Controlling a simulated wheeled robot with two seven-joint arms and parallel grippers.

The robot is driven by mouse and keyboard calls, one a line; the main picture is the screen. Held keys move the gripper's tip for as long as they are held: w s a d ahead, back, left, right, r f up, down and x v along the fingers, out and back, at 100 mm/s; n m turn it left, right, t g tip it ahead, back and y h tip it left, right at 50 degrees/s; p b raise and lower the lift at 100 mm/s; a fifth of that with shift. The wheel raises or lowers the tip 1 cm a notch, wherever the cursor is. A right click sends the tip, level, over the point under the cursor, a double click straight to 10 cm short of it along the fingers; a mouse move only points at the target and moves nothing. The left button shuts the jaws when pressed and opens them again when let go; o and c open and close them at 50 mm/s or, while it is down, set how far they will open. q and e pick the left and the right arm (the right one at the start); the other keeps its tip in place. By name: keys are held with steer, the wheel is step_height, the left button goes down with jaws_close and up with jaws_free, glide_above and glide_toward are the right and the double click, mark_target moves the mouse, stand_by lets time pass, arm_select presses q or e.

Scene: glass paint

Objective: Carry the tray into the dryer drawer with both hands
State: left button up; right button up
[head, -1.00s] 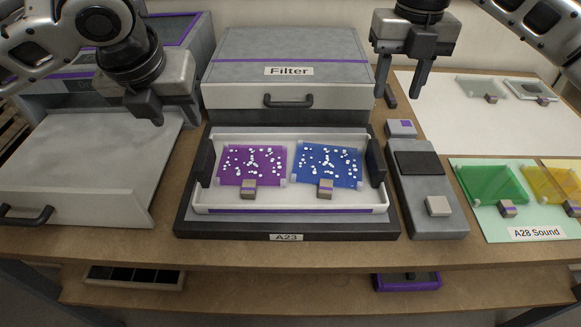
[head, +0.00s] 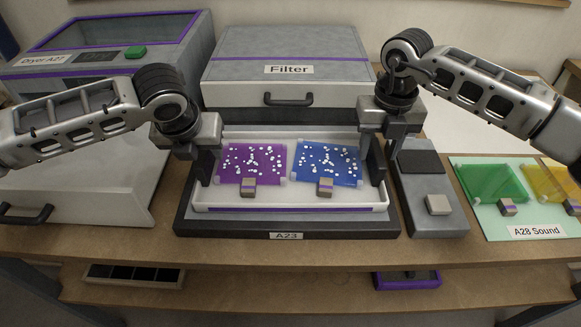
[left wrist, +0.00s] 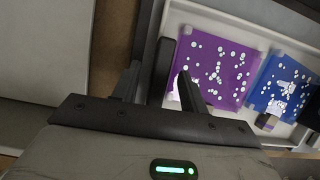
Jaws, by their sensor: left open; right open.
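The white tray (head: 290,209) sits on a dark base labelled A23 (head: 286,236). It holds a purple glass piece (head: 252,163) and a blue glass piece (head: 328,164), both with white dots and a small block at the front edge. My left gripper (head: 203,172) is open at the tray's left handle; in the left wrist view its fingers (left wrist: 157,85) stand on either side of the dark handle. My right gripper (head: 376,168) is open at the tray's right handle, which it mostly hides. The dryer drawer (head: 85,205) is pulled out at the left, empty where visible, partly covered by my left arm.
The dryer (head: 120,45) stands behind its drawer. A grey Filter box (head: 290,60) stands behind the tray. A grey device (head: 430,195) is close to the tray's right. Green (head: 490,184) and yellow (head: 555,180) glass pieces lie on a mat further right.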

arm_select(q)
steer(key=shift+w+f, duration=0.25)
steer(key=shift+f, duration=0.35)
arm_select(e)
steer(key=shift+f, duration=0.7)
arm_select(q)
jaws_close()
arm_select(e)
jaws_close()
arm_select(q)
steer(key=shift+r, duration=0.15)
arm_select(e)
steer(key=shift+r, duration=0.15)
